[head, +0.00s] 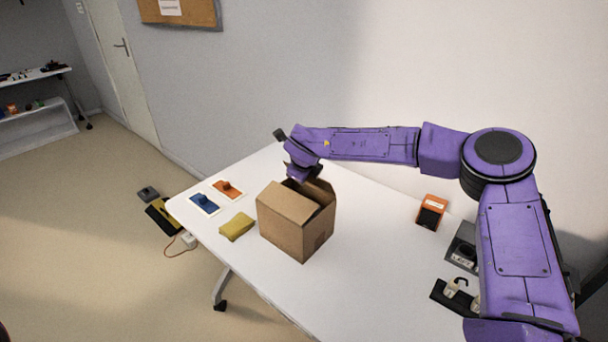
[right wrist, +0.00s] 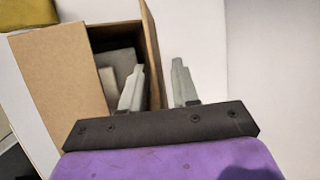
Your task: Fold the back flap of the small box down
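The small brown cardboard box (head: 283,232) stands on the white table, and it also shows in the right wrist view (right wrist: 62,88). One wide top flap lies down over part of the opening. Another flap (right wrist: 150,40) stands up on the side by my right gripper (head: 300,180). In the right wrist view the fingers of that gripper (right wrist: 158,68) are apart, one on each side of the upright flap's line. I cannot tell whether they touch it. Grey and whitish things (right wrist: 120,68) lie inside the box. My left gripper is not in view.
A yellow sponge (head: 237,226) lies left of the box, with blue (head: 204,203) and orange (head: 228,189) items on cards beyond. An orange-and-black device (head: 431,212) and dark holders (head: 455,295) are at the right. The table front of the box is clear.

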